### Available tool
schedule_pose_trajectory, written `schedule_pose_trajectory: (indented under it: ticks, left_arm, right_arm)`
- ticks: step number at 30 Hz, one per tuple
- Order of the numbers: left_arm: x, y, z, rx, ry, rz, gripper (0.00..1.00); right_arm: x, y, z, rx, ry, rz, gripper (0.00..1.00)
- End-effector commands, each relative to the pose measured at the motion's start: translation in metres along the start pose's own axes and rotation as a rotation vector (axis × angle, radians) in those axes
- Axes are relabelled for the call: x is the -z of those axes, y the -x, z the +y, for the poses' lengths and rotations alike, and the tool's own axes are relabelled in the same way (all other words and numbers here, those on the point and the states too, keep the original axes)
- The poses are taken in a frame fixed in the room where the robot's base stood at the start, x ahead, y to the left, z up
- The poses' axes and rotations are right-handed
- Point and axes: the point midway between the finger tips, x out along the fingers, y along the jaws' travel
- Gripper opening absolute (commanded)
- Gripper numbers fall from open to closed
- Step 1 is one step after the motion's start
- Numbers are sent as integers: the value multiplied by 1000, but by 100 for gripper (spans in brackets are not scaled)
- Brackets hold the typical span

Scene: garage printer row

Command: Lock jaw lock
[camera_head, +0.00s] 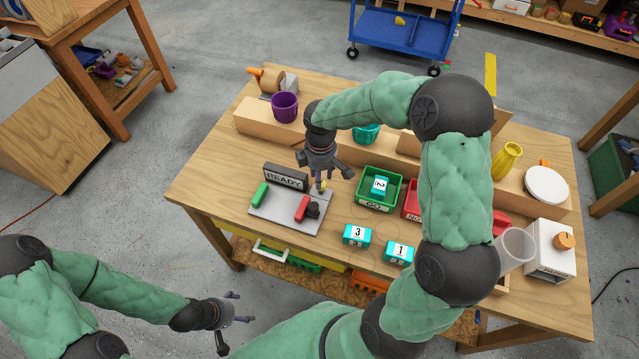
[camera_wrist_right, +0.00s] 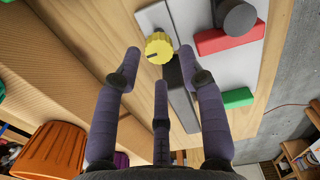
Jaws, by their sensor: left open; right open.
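A grey fixture plate (camera_head: 285,217) with a black READY sign (camera_head: 285,178) lies on the wooden table. It carries a green block (camera_head: 259,195), and a red block (camera_head: 303,209) beside a dark round knob (camera_head: 313,210). A ridged yellow knob (camera_wrist_right: 158,48) sits at the plate's edge; its top also shows in the head view (camera_head: 323,185). My right gripper (camera_head: 328,178) is open just above the yellow knob. In the right wrist view its fingers (camera_wrist_right: 163,75) are spread apart, without clear contact. My left gripper (camera_head: 233,313) is open and empty, low in front of the table.
A green GO tray (camera_head: 395,193) holds a teal block marked 2 (camera_head: 380,185). Teal blocks marked 3 (camera_head: 357,235) and 1 (camera_head: 399,252) lie on the table. A purple cup (camera_head: 285,107) stands on the wooden ledge behind. My right arm hides part of a red tray (camera_head: 411,207).

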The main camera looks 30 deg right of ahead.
Motion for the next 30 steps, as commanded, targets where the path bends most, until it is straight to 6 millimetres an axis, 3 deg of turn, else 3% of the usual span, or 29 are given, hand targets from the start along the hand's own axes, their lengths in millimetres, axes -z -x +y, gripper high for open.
schedule_pose_trajectory:
  ticks: [1,6,18,23,30]
  left_arm:
    - [0,-4,-1,0,0,0,78]
    - [0,-8,-3,0,0,0,78]
    - [0,-9,-3,0,0,0,78]
    - [0,-9,-3,0,0,0,78]
    - [0,-9,-3,0,0,0,78]
  right_arm:
    - [0,-10,0,2,0,-1,41]
    - [0,-27,0,1,0,-1,41]
    - [0,-32,0,-1,0,0,41]
    - [0,-32,0,0,0,0,0]
    - [1,-32,0,0,-8,1,0]
